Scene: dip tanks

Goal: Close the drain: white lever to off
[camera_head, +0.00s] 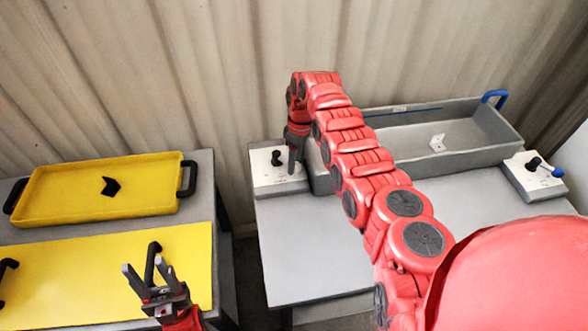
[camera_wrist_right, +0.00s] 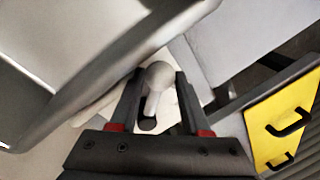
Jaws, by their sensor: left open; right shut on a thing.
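The white lever (camera_wrist_right: 157,82) has a pale round knob and stands between the fingers of my right gripper (camera_wrist_right: 154,88) in the right wrist view. The gripper is shut on it. In the head view, my right gripper (camera_head: 294,155) is over the control box (camera_head: 270,182) at the left end of the grey tank (camera_head: 460,160); there it hides the lever. A black knob (camera_head: 277,157) shows on that box. The box's markings are too small to read. My left gripper (camera_head: 145,268) is open and empty above the yellow panel (camera_head: 80,275).
A second box (camera_head: 530,185) with a blue-tipped lever (camera_head: 552,169) stands at the tank's right end. A white bracket (camera_head: 437,142) lies in the tank. A yellow tray (camera_head: 60,195) with a black bracket (camera_head: 110,187) sits left. The grey tabletop (camera_head: 310,245) before the tank is clear.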

